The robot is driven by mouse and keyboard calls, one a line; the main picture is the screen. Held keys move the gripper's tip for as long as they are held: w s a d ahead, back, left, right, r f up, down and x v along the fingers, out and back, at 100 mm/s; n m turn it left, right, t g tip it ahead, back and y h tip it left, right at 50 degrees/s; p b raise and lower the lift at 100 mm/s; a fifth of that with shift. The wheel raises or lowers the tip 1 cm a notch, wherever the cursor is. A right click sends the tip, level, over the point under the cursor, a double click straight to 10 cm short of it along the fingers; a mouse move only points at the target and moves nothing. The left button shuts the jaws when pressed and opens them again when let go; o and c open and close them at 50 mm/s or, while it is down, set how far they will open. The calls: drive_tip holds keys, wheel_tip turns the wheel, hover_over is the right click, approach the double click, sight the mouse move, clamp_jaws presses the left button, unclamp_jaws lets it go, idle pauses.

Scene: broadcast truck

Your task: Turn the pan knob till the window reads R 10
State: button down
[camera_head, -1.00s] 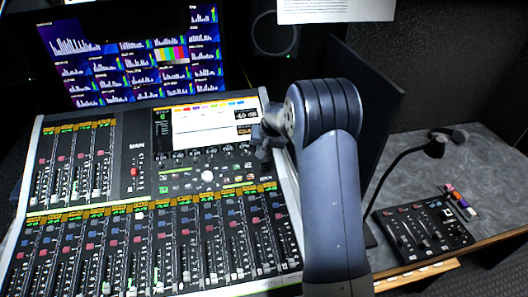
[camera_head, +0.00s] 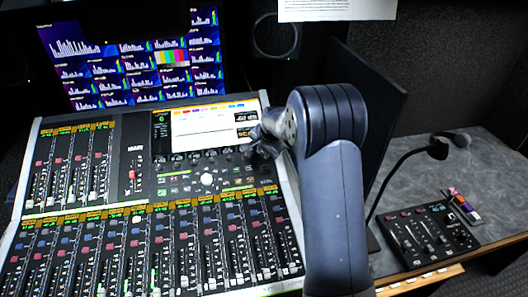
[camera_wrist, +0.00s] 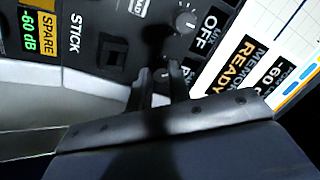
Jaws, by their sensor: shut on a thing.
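The mixing console (camera_head: 128,178) fills the left and middle of the head view. My gripper (camera_head: 258,143) is at the right end of its top knob row, below the bright screen (camera_head: 200,124). In the wrist view my gripper's dark fingers (camera_wrist: 162,82) are close together, shut on a small dark knob that they mostly hide. I cannot read that knob's label. Another round knob with a white mark (camera_wrist: 187,20) stands free just beyond the fingers. Windows beside it read OFF (camera_wrist: 209,30) under MIX and READY (camera_wrist: 238,62) under MEMORY. No window legibly reads a pan value.
A monitor wall (camera_head: 130,60) stands behind the console. A dark panel (camera_head: 385,115) stands just right of my arm.

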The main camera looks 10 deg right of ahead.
idle(0.4)
drive_tip(key=c, duration=1.3)
unclamp_jaws()
drive_tip(key=b+v, duration=0.1)
drive_tip(key=v, duration=0.9)
drive_tip(key=shift+s+r, duration=0.2)
drive_tip(key=shift+r, duration=0.15)
drive_tip(key=p+x, duration=0.1)
drive_tip(key=x, duration=1)
drive_tip(key=shift+r, duration=0.15)
